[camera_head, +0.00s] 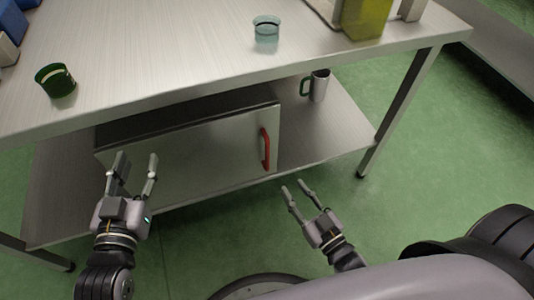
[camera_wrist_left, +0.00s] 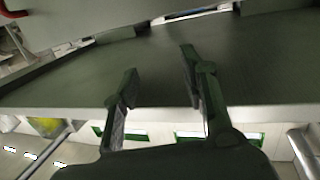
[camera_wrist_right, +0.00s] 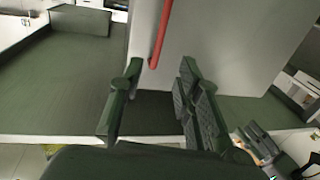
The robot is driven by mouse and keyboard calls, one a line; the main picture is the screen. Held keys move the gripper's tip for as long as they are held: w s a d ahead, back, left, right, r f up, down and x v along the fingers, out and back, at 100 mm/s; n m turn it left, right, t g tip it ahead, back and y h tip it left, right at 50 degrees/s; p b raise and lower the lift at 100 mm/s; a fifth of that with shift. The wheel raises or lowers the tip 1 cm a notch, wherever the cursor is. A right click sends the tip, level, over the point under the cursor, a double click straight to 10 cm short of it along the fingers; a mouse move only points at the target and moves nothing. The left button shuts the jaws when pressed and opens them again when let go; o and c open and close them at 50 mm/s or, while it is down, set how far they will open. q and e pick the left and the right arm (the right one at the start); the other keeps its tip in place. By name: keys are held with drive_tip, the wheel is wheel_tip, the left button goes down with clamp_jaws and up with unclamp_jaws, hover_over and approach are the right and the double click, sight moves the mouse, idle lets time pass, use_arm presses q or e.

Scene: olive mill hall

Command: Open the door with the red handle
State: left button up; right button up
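The metal cabinet door (camera_head: 205,158) faces me on the lower shelf of the steel table and looks shut. Its red handle (camera_head: 266,149) is a vertical bar near the door's right edge. The handle also shows in the right wrist view (camera_wrist_right: 160,38), ahead of the fingers. My right gripper (camera_head: 293,187) is open and empty, below and slightly right of the handle, apart from it. My left gripper (camera_head: 137,163) is open and empty in front of the left part of the door. The left wrist view shows its spread fingers (camera_wrist_left: 158,85) with nothing between them.
The steel tabletop (camera_head: 180,50) overhangs the cabinet. A dark green cup (camera_head: 55,80), a clear glass (camera_head: 266,30) and a yellow-green container (camera_head: 366,18) stand on it. A metal mug (camera_head: 318,86) stands on the lower shelf (camera_head: 335,130) right of the cabinet. A table leg (camera_head: 400,110) stands further right.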

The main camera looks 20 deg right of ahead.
drive_tip(key=b, duration=0.2)
approach(268, 155)
drive_tip(key=d+x, duration=0.1)
drive_tip(key=x, duration=0.7)
drive_tip(key=a+b+x, duration=0.1)
drive_tip(key=x, duration=0.1)
drive_tip(key=shift+f, duration=0.1)
use_arm(q)
drive_tip(key=s+r+t+h, duration=0.2)
drive_tip(key=r+t, duration=0.6)
drive_tip(key=r, duration=0.5)
drive_tip(key=shift+s+d+h, duration=0.4)
drive_tip(key=shift+s+d, duration=0.05)
drive_tip(key=shift+s, duration=0.35)
use_arm(e)
drive_tip(key=shift+w, duration=0.35)
drive_tip(key=shift+c, duration=0.5)
clamp_jaws()
